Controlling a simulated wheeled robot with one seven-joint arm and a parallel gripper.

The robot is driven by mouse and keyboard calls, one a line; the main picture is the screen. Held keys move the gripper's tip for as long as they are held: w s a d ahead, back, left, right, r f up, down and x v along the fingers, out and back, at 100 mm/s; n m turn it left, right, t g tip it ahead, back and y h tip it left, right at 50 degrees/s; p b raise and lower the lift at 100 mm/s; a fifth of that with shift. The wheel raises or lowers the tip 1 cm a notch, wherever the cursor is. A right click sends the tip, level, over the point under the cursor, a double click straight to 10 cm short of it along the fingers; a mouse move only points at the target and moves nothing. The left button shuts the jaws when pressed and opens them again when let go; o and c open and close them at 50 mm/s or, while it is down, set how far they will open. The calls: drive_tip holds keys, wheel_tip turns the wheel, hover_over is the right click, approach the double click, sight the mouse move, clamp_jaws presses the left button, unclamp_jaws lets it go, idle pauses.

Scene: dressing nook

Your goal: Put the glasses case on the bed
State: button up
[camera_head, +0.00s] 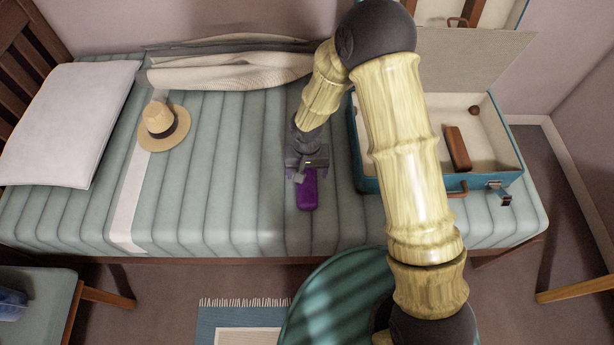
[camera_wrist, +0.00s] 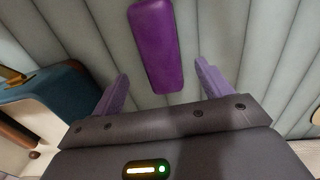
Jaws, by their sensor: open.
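A purple glasses case (camera_head: 307,192) lies on the striped green bed (camera_head: 240,205), near its front edge, left of the suitcase. In the wrist view the case (camera_wrist: 155,45) lies flat on the cover, beyond and between my two fingers. My gripper (camera_head: 307,170) is just above the bed at the back end of the case. It also shows in the wrist view (camera_wrist: 160,88), with its purple fingers spread apart and nothing between the tips. The back end of the case is partly hidden by my gripper in the head view.
An open blue suitcase (camera_head: 370,150) with a brown item (camera_head: 457,148) inside stands on the bed's right. A straw hat (camera_head: 163,126), a pillow (camera_head: 68,122) and a folded blanket (camera_head: 230,68) are also on the bed. The cover between hat and case is clear.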

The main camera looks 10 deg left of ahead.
sight(307, 183)
wheel_tip(307, 183, up, 6)
drive_tip(key=shift+f, duration=0.15)
idle(0.7)
drive_tip(key=s+d+r+m+t, duration=0.1)
drive_tip(key=s+d+r, duration=0.1)
drive_tip(key=d+r, duration=0.3)
drive_tip(key=s+d+r, duration=0.2)
drive_tip(key=d+r, duration=0.4)
drive_tip(key=d, duration=0.6)
drive_tip(key=s+d+r+m+t, duration=0.1)
drive_tip(key=s+d+r, duration=0.2)
drive_tip(key=d+r, duration=0.2)
drive_tip(key=d, duration=0.3)
drive_tip(key=shift+d+r+m+t, duration=0.25)
drive_tip(key=shift+d+m+t, duration=0.05)
drive_tip(key=shift+d, duration=0.05)
drive_tip(key=shift+s, duration=0.1)
drive_tip(key=shift+c, duration=0.2)
